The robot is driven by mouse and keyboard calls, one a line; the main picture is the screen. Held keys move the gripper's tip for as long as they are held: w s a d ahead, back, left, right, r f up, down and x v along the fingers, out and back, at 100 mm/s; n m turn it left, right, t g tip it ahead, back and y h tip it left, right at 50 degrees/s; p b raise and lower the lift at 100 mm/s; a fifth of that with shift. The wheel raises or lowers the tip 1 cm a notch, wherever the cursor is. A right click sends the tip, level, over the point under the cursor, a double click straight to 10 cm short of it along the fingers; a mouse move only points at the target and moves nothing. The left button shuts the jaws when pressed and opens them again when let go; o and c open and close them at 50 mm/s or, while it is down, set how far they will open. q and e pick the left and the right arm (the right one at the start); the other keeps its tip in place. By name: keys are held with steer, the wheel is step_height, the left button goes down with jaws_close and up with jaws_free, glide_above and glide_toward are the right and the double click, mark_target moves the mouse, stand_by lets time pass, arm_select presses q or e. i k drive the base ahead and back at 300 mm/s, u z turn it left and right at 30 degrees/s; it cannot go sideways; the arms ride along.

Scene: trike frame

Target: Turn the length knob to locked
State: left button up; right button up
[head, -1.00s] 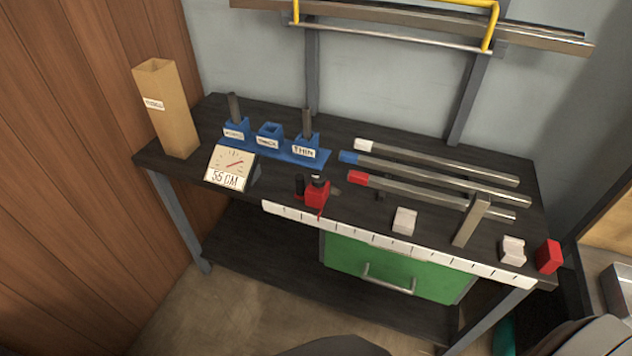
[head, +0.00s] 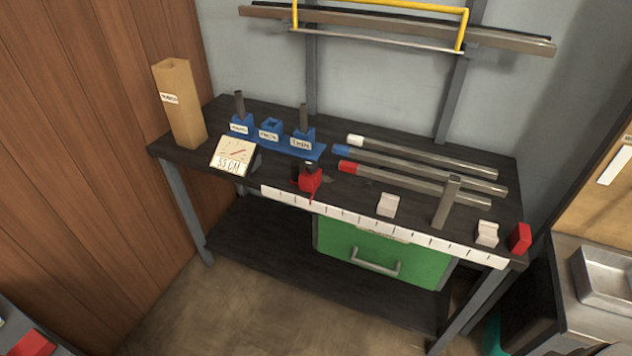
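A red clamp-like stop (head: 310,180) with a dark knob-like top (head: 312,166) stands at the front edge of the black workbench, by the white ruler strip (head: 380,229). I cannot tell which part is the length knob or how it is set; it is too small. Neither of my grippers shows in the head view.
A tall cardboard box (head: 181,105) stands left. A green drawer (head: 385,256) is below.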

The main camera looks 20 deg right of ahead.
mark_target(311, 166)
steer(key=z, duration=1.2)
steer(key=i, duration=0.75)
steer(key=z, duration=0.05)
